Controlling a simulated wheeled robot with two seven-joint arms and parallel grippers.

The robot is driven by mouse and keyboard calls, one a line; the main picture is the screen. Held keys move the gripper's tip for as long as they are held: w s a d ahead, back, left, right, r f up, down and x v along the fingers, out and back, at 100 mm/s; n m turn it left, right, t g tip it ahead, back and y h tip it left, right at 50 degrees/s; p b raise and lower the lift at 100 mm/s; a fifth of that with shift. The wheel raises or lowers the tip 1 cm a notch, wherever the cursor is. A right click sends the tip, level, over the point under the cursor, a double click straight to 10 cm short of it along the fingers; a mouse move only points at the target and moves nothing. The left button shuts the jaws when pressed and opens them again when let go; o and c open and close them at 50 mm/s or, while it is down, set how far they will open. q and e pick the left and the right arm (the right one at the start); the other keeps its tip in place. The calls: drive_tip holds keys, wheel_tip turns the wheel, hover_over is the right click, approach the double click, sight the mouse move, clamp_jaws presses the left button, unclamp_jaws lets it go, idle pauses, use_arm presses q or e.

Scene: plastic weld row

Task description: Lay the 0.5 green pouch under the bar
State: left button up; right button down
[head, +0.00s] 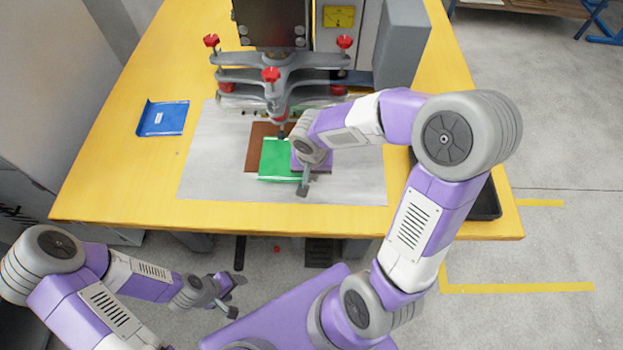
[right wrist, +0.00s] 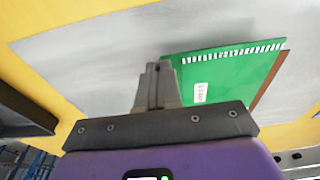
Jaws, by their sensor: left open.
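The green pouch (head: 277,160) is over the brown pad (head: 252,155) in front of the welding machine in the head view. In the right wrist view the pouch (right wrist: 225,80) shows a striped end and a small white label, too small to read surely. My right gripper (head: 300,165) is at the pouch's right side. In the right wrist view its fingers (right wrist: 157,85) are together at the pouch's edge and look shut on it. The machine's bar (head: 285,101) is behind the pouch, partly hidden by the clamp frame. My left gripper (head: 233,295) is open and empty, off the table's front edge.
A grey sheet (head: 215,180) covers the middle of the yellow table (head: 110,160). A blue tray-like piece (head: 163,118) lies at left. The clamp frame with red knobs (head: 271,74) stands above the work area. A dark tray (head: 486,205) is at the right, partly behind my arm.

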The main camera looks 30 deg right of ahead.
drive_tip(key=w+d+p, duration=0.2)
drive_tip(key=w, duration=0.1)
drive_tip(key=w+d+p, duration=0.1)
drive_tip(key=w, duration=0.1)
drive_tip(key=shift+w+d, duration=0.1)
drive_tip(key=shift+w+d+f, duration=0.15)
drive_tip(key=shift+w+f, duration=0.05)
drive_tip(key=shift+f, duration=0.05)
drive_tip(key=shift+f+b, duration=1)
drive_tip(key=shift+b, duration=0.2)
drive_tip(key=shift+s+b, duration=0.1)
drive_tip(key=shift+b, duration=0.35)
idle(0.3)
drive_tip(key=shift+f+b, duration=0.1)
drive_tip(key=shift+b, duration=0.25)
idle(0.4)
drive_tip(key=c, duration=1.2)
unclamp_jaws()
drive_tip(key=shift+c, duration=0.2)
